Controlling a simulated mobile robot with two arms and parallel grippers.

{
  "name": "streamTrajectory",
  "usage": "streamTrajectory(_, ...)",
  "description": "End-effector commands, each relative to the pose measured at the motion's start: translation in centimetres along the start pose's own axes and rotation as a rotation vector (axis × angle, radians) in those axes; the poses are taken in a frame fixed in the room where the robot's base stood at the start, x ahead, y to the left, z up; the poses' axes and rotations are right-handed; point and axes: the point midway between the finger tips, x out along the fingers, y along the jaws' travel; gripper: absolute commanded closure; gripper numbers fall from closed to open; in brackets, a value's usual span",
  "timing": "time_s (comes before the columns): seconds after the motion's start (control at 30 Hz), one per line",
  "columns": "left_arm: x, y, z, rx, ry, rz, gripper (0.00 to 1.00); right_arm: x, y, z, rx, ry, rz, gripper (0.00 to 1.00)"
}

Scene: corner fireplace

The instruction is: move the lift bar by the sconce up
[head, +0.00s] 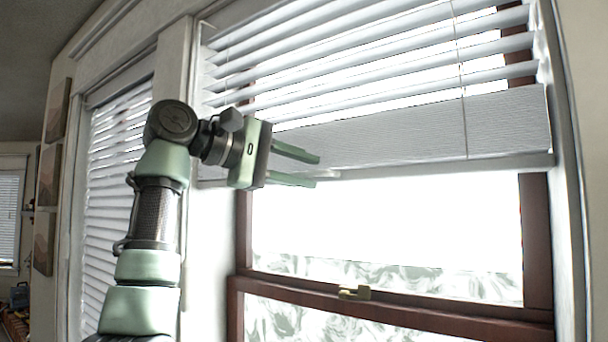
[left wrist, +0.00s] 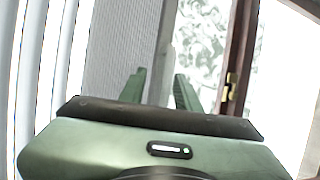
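The lift bar (head: 430,166) is the pale bottom rail of the white blind on the near window. It hangs below a stack of closed slats (head: 400,130), about halfway up the window. My left gripper (head: 316,171) is at the bar's left part, with one finger above its lower edge and one below. The fingers are apart. In the left wrist view the bar (left wrist: 165,45) runs up between the spread fingertips (left wrist: 160,73); contact cannot be told. No sconce shows. My right gripper is out of view.
Above the stack the slats (head: 380,50) are spread apart. A brown window sash with a brass latch (head: 354,292) lies below the bar. A second blind (head: 110,200) covers the window to the left. The space under the bar is clear.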

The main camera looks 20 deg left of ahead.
Motion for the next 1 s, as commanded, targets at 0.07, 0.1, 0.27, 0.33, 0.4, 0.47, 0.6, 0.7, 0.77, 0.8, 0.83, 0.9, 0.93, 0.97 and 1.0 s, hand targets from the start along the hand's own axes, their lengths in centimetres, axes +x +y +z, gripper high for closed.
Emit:
streamTrajectory(0.07,0.1,-0.1,0.0,-0.001,-0.001,-0.003,0.68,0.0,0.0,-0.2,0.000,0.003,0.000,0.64)
streamTrajectory(0.1,0.1,-0.2,0.0,-0.001,-0.001,-0.004,0.68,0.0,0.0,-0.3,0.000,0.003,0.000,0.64)
streamTrajectory(0.27,-0.1,-0.3,0.0,-0.001,-0.002,-0.006,0.68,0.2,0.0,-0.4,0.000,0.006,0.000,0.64)
streamTrajectory(0.33,-0.8,-0.4,-0.1,-0.002,-0.001,-0.005,0.68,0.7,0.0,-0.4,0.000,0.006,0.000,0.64)
streamTrajectory(0.4,-1.8,-0.5,-0.1,-0.001,0.000,-0.003,0.68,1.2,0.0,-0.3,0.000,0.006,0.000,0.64)
streamTrajectory(0.47,-2.9,-0.5,-0.1,-0.001,0.000,-0.002,0.68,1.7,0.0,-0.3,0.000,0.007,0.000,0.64)
streamTrajectory(0.6,-5.3,-0.4,-0.1,-0.001,0.000,-0.001,0.68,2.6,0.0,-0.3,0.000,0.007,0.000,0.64)
streamTrajectory(0.7,-6.6,-0.3,-0.1,-0.001,-0.001,-0.003,0.68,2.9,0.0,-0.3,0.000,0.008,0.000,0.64)
streamTrajectory(0.77,-7.1,-0.2,-0.1,-0.001,-0.001,-0.003,0.68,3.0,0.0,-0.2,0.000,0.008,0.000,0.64)
streamTrajectory(0.8,-7.4,-0.2,-0.1,-0.002,-0.001,-0.004,0.68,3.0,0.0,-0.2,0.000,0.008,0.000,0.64)
streamTrajectory(0.83,-7.5,-0.2,-0.1,-0.002,-0.001,-0.004,0.68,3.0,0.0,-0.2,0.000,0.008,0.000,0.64)
streamTrajectory(0.9,-7.6,-0.2,-0.1,-0.002,-0.002,-0.005,0.68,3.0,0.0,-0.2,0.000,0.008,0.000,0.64)
streamTrajectory(0.93,-7.7,-0.2,-0.1,-0.002,-0.002,-0.005,0.68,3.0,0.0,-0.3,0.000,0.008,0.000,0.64)
streamTrajectory(0.97,-7.7,-0.2,-0.1,-0.002,-0.002,-0.005,0.68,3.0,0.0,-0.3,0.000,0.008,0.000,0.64)
streamTrajectory(1.0,-7.7,-0.2,-0.1,-0.002,-0.002,-0.005,0.68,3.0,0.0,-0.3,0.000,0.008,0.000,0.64)
